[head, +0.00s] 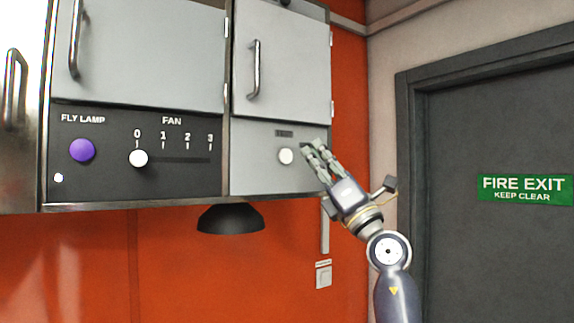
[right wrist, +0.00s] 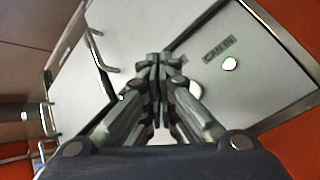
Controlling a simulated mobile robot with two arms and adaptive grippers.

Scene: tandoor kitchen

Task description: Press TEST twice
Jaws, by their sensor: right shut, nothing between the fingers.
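A pale grey control panel (head: 255,170) sits under the right cabinet door. It carries a white round button (head: 286,156) with a small dark label above it that I cannot read. My right gripper (head: 314,146) is shut and empty, its fingertips just right of that button in the head view. In the right wrist view the gripper (right wrist: 157,62) partly hides a white round button (right wrist: 197,89). I cannot tell whether the fingertips touch the panel. My left gripper is out of view.
Left of the panel is a black panel (head: 100,180) with a purple FLY LAMP button (head: 82,150) and a FAN slider knob (head: 138,158) at 0. A dark lamp shade (head: 230,219) hangs below. A wall switch (head: 323,276) and a fire exit door (head: 450,240) are right.

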